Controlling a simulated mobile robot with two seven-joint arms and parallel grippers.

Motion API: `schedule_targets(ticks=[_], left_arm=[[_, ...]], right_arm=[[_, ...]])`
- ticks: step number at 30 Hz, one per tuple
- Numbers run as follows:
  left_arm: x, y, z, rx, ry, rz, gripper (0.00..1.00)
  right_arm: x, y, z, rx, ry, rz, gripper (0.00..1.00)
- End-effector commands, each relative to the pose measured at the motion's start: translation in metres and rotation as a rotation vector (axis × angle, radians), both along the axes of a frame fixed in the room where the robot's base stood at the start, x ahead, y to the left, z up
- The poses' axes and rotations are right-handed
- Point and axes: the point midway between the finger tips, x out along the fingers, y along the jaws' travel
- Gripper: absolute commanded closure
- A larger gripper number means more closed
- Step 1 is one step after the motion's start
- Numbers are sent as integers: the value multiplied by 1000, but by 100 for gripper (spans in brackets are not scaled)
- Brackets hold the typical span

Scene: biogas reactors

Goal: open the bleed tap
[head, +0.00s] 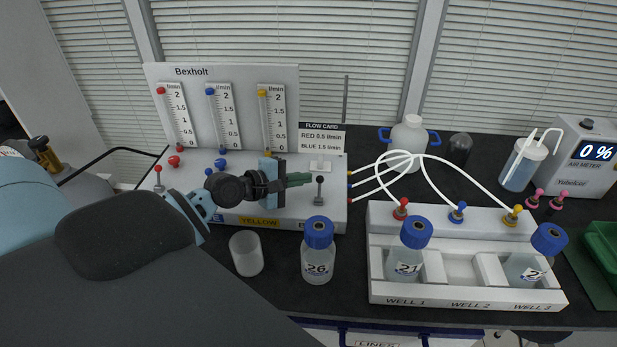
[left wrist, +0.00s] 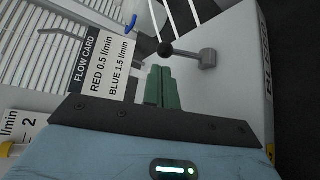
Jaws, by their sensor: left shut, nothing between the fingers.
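The bleed tap (head: 319,190) is a small grey lever with a black ball end at the right end of the white flow panel. In the head view its ball is above its grey base. In the left wrist view the bleed tap (left wrist: 188,53) shows just beyond the fingertips, with its ball to the left of the base. My left gripper (head: 300,180) has green fingers shut together with nothing between them. Its tips (left wrist: 160,72) point at the tap, close to the ball; whether they touch I cannot tell. My right gripper is not in view.
A flow card (head: 322,138) stands behind the tap. Bottle 26 (head: 318,265) and an empty cup (head: 246,254) stand in front of the panel. A white rack (head: 470,292) with wells, bottles and tubes stands to the right. Tubes run from the panel's right side.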

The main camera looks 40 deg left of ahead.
Motion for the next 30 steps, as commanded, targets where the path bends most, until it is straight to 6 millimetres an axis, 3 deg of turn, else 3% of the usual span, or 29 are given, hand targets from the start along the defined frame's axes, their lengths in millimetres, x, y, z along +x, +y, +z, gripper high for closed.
schedule_targets(ticks=[9, 30], left_arm=[[19, -8, -6, 0, 0, 0, 100], [19, -8, -8, 41, -63, 1, 100]], right_arm=[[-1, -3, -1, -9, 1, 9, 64], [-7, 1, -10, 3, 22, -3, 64]])
